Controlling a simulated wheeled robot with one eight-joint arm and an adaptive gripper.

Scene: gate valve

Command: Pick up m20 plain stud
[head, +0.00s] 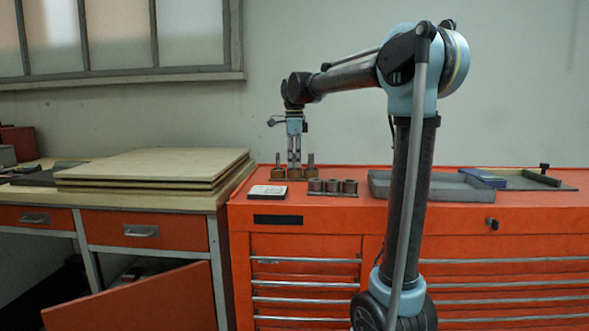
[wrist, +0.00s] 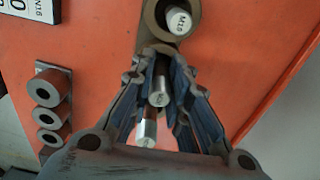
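Several metal studs stand in brown round holders on the orange cabinet top. In the head view one stud (head: 278,160) shows left of my gripper (head: 294,163) and one stud (head: 311,160) right of it. In the wrist view my gripper (wrist: 158,55) points down with its fingers close on both sides of a middle stud (wrist: 160,92). I cannot tell whether they touch it. Another stud (wrist: 147,126) shows nearer the palm. A capped stud marked with M and a number (wrist: 178,21) stands beyond the fingertips in its ring. The middle stud's marking is not legible.
A grey tray (head: 450,186) lies to the right. Wooden boards (head: 150,165) lie on the left bench.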

